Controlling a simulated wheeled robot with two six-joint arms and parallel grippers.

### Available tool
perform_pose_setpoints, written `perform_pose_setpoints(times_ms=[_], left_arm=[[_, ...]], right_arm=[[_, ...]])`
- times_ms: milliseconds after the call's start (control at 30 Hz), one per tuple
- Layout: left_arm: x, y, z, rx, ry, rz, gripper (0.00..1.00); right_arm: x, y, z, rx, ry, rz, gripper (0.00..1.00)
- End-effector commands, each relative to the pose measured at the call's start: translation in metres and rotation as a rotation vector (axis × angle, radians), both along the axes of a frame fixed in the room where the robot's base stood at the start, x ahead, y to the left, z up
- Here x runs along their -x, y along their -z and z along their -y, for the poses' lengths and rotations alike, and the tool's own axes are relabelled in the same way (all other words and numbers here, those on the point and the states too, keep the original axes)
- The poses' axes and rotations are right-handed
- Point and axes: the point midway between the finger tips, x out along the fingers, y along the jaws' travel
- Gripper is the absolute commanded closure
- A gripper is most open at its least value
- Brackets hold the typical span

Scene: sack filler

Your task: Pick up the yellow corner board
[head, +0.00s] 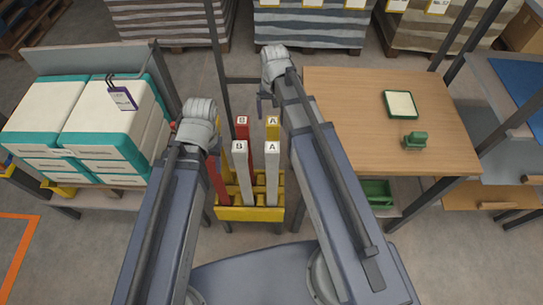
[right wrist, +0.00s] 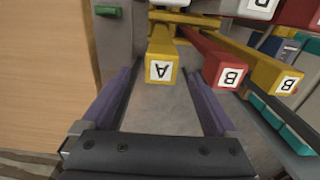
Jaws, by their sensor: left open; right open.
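A yellow corner board marked A (head: 272,127) stands upright at the back right of a yellow rack (head: 236,213). In the right wrist view its labelled end (right wrist: 162,66) lies ahead, between the lines of the two purple fingers, untouched. My right gripper (head: 267,104) is open and empty, above and behind that board; the fingers also show in the right wrist view (right wrist: 160,80). Another yellow board, marked B (right wrist: 289,80), shows at the right there. My left gripper (head: 197,125) is at the left of the rack, open, its fingers mostly hidden by the arm.
A red board marked B (head: 242,128) stands beside the yellow A board, with white boards B (head: 239,158) and A (head: 271,160) in front. Teal-and-white sacks (head: 90,115) are stacked left. A wooden table (head: 350,130) stands close on the right.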

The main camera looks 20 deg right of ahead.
Motion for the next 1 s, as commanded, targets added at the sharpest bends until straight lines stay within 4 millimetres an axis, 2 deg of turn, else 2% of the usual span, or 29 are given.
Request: perform_pose_setpoints(times_ms=[233,567,1000], left_arm=[[0.0,0.024,0.0,0.0,0.0,0.0,0.5],[0.0,0.031,0.0,0.0,0.0,0.0,0.5],[0.0,0.077,0.0,0.0,0.0,0.0,0.5]], right_arm=[[0.0,0.024,-0.001,0.0,-0.002,0.0,0.06],[0.001,0.031,-0.001,0.001,-0.003,0.0,0.06],[0.002,0.077,-0.002,0.001,-0.003,0.0,0.06]])
